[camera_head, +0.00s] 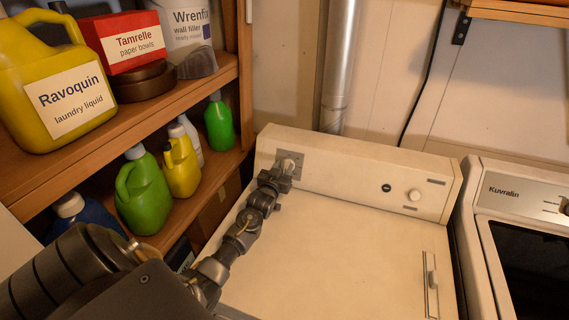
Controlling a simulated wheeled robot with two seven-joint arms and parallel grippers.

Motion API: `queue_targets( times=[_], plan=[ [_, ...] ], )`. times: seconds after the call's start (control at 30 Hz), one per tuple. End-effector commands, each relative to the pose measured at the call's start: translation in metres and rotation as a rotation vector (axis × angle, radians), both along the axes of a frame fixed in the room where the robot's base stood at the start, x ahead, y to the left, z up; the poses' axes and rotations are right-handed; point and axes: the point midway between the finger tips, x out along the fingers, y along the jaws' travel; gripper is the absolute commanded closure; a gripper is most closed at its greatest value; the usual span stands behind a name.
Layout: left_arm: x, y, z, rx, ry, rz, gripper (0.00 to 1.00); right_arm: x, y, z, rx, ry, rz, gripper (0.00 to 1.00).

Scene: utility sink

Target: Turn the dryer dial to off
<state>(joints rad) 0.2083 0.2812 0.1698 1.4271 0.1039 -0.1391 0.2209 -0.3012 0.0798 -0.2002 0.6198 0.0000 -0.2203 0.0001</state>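The white dryer (330,260) stands in the middle of the view, with a raised control panel (340,175) along its back. A pale dial (289,163) sits on a grey plate at the panel's left end. My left gripper (286,171) is right at this dial and covers its lower part. I cannot tell whether its fingers grip the dial or only touch it, and the dial's pointer is not readable. My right gripper is not in view.
A second round knob (414,195) and a small dark button (386,188) are at the panel's right. Wooden shelves with bottles, such as a green jug (142,195), stand close on the left. A Kuvralin appliance (520,200) stands at right.

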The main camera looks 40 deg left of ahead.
Motion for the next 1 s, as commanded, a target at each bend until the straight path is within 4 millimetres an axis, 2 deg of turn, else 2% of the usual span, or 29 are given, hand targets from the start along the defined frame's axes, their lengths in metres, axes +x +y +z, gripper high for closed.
queue_targets(
  times=[0.2,0.5,0.77,0.8,1.0],
  plan=[
    [0.015,0.005,0.0,0.0,0.001,0.0,0.64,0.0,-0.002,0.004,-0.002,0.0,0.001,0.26],
    [0.016,0.006,0.0,0.0,0.001,0.0,0.64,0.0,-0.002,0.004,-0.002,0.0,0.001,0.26],
    [0.016,0.006,-0.001,-0.001,0.001,0.0,0.98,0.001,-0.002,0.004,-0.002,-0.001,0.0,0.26],
    [0.016,0.006,-0.001,0.0,0.001,0.0,1.0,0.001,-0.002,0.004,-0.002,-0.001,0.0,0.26],
    [0.016,0.006,-0.001,-0.007,-0.001,0.002,1.0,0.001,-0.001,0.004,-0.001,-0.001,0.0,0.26]
  ],
)
